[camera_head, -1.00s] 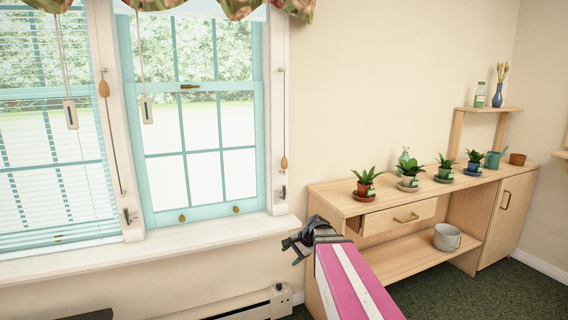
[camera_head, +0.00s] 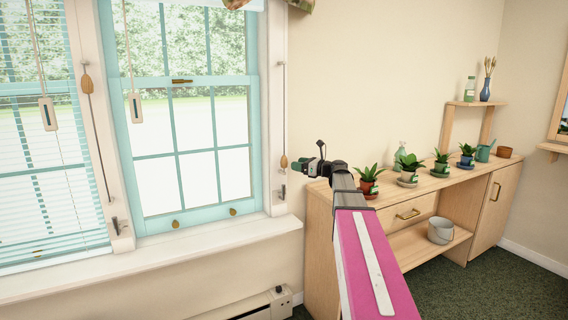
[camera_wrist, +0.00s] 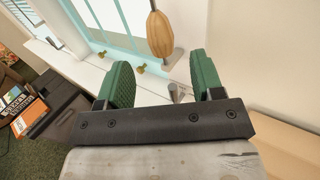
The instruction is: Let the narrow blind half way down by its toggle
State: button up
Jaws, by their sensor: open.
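A wooden acorn-shaped toggle (camera_head: 284,161) hangs on a cord beside the right-hand window, above a small cleat on the wall. My gripper (camera_head: 304,166) is just right of the toggle in the head view. In the wrist view, the toggle (camera_wrist: 159,32) lies ahead, in line with the gap between the green fingers of my open gripper (camera_wrist: 162,72). The fingers appear not to touch it.
The left-hand window has a lowered slatted blind (camera_head: 45,190) and its own wooden toggle (camera_head: 87,84). White pulls hang on cords at both windows. A windowsill (camera_head: 150,254) runs below. A wooden cabinet (camera_head: 330,230) with potted plants stands to the right, under my arm.

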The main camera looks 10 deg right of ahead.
aim_at(284, 161)
jog(key=x, duration=0.7)
jog(key=shift+w+a, duration=0.2)
jog(key=shift+a, duration=0.1)
grip_shut()
